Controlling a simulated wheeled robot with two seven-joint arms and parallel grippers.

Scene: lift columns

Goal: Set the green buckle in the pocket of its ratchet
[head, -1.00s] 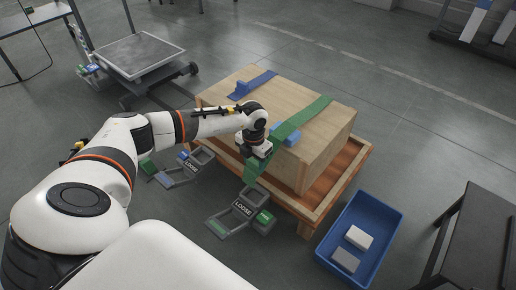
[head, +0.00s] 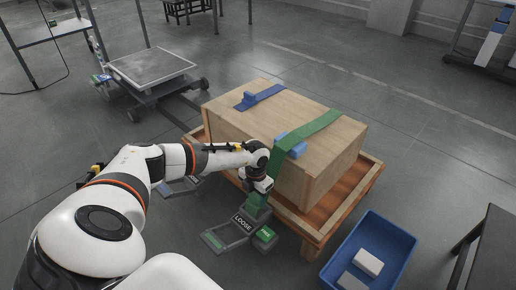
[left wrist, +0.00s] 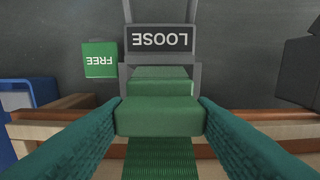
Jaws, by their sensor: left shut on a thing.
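My left gripper (head: 257,192) is shut on the green buckle (left wrist: 160,117), at the end of the green strap (head: 308,130). In the left wrist view the buckle sits between the two teal fingers. The strap runs over the wooden crate (head: 325,165) and down its near side. The ratchet (left wrist: 160,40), a grey frame with a LOOSE plate, lies just beyond the buckle. In the head view this ratchet (head: 216,240) is on the floor below my gripper. A green FREE tag (left wrist: 100,60) is beside it. I cannot tell whether the buckle touches the pocket. My right gripper is not in view.
The crate stands on a wooden pallet (head: 318,232). A blue strap (head: 262,97) lies on it, with blue corner pieces. A second ratchet (head: 178,187) is partly behind my arm. A blue bin (head: 392,232) with blocks stands at right, and a cart (head: 152,66) at back left.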

